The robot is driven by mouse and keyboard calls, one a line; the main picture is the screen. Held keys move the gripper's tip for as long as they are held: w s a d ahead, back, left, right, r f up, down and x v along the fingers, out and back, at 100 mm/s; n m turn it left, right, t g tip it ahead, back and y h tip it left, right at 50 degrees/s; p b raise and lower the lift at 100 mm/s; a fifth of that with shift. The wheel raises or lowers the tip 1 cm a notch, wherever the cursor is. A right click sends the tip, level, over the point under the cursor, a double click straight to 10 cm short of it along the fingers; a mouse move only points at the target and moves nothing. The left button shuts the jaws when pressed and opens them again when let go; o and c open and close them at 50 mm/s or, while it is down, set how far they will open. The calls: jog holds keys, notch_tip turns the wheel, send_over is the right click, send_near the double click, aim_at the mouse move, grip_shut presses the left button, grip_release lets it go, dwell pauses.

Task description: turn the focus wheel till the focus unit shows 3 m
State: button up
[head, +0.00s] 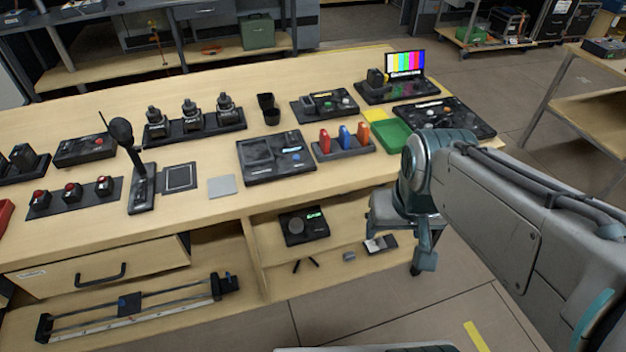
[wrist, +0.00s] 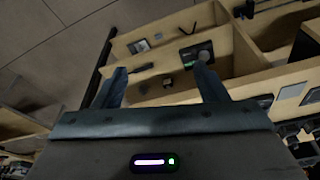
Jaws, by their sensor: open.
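The focus unit (head: 304,226) appears to be the black box on the open shelf below the bench top in the head view. It has a round dark wheel (head: 298,226) and a small lit green display, too small to read. It also shows in the wrist view as a dark box (wrist: 197,52), partly behind a fingertip. My gripper (head: 402,250) is in front of the bench, right of the unit and apart from it. In the wrist view my gripper (wrist: 160,75) has its two fingers spread wide with nothing between them.
A shelf divider (head: 252,262) stands left of the unit. A small dark box with a white label (head: 380,244), a grey block (head: 349,256) and a small black tripod (head: 305,264) lie near it. The bench top (head: 215,215) overhangs the shelf. Floor in front is clear.

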jog(key=w+d+f+n+t+h+b, duration=0.1)
jog(key=w+d+f+t+h+b, duration=0.15)
jog(key=w+f+b, duration=0.75)
jog(key=n+t+y+b, duration=0.65)
jog(key=y+b, duration=0.45)
jog(key=b, duration=1.3)
send_near(299, 227)
jog(key=shift+g+h, duration=0.25)
jog(key=shift+g, duration=0.25)
jog(key=b+x, duration=0.2)
jog(key=x, duration=0.1)
jog(key=b+x, duration=0.2)
jog(key=x, duration=0.2)
jog(key=r+b+x, duration=0.1)
jog(key=b+x, duration=0.1)
jog(key=x, duration=0.1)
jog(key=shift+w+a+f, duration=0.1)
jog(key=shift+w+a, duration=0.05)
jog(key=shift+w, duration=0.25)
jog(key=shift+c, duration=0.3)
jog(key=c, duration=0.9)
